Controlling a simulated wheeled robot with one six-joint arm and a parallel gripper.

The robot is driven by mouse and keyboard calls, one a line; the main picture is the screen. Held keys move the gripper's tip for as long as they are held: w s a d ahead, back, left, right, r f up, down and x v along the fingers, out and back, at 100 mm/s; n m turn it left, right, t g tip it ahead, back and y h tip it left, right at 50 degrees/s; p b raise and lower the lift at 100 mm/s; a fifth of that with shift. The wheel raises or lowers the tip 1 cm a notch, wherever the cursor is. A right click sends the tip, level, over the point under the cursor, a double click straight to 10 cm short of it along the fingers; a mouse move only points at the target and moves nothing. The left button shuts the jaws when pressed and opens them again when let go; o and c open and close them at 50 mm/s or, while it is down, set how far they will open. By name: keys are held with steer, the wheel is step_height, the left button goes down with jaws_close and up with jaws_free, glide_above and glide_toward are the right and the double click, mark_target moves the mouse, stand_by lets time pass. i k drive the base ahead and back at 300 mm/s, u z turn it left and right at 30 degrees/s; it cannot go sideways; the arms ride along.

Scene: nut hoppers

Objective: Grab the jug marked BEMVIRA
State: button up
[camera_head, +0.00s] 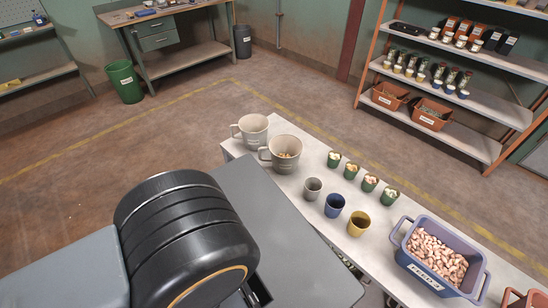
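Two large beige jugs with side handles stand upright at the far left end of the white table. The rear jug (252,130) looks empty as far as I can see into it. The front jug (281,154) holds some brownish pieces. Their handles point left. I cannot read any marking on either jug, so I cannot tell which one is BEMVIRA. My gripper is not clearly in view; a large black joint of my arm fills the lower left, well apart from the jugs.
A loaded shelf (475,140) stands behind. The floor left of the table is clear.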

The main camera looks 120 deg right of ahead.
mark_target(286, 144)
steer(key=z, duration=2.7)
steer(key=k, duration=0.5)
steer(key=z, duration=1.5)
